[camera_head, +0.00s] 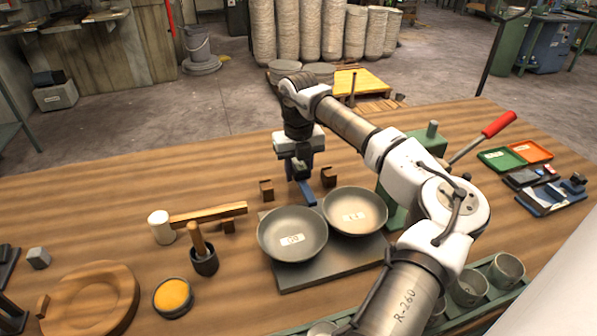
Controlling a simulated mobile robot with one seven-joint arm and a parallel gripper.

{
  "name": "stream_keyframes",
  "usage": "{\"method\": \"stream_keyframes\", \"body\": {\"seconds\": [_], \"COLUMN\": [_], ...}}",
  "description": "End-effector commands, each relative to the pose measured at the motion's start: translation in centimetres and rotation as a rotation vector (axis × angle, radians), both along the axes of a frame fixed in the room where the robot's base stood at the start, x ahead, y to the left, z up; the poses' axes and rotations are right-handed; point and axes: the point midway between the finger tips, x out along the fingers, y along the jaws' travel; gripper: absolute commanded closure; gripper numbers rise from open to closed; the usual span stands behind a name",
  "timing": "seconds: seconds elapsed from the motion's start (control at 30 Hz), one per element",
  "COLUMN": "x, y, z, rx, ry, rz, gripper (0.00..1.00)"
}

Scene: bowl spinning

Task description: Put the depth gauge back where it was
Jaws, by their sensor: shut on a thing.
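My gripper (303,179) points down over the table, behind the two grey bowls. It is shut on a slim blue bar, which I take to be the depth gauge (307,193). The bar slants down to the right, its lower end close to the bowls' rims. Whether it touches the table or a bowl I cannot tell. A small brown block (266,190) stands left of my gripper and another brown block (328,177) stands right of it. The upper part of the gauge is hidden by my gripper.
The left bowl (291,240) and right bowl (354,216) sit on a dark plate (335,264). A mallet (207,213), a pot with a wooden handle (204,260) and a yellow-filled dish (173,297) stand left. A green machine with a red-handled lever (497,125) stands right.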

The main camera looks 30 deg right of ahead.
Motion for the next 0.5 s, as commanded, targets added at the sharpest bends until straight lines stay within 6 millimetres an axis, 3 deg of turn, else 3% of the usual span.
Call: {"method": "stream_keyframes", "body": {"seconds": [0.13,0.47,0.5], "x": [0.0,0.0,0.0], "y": [0.0,0.0,0.0], "z": [-1.5,-1.9,-1.9], "rx": [0.001,0.0,0.0], "ry": [-0.001,-0.001,-0.001], "rz": [0.0,0.0,0.001], "gripper": [0.99,0.99,0.62]}}
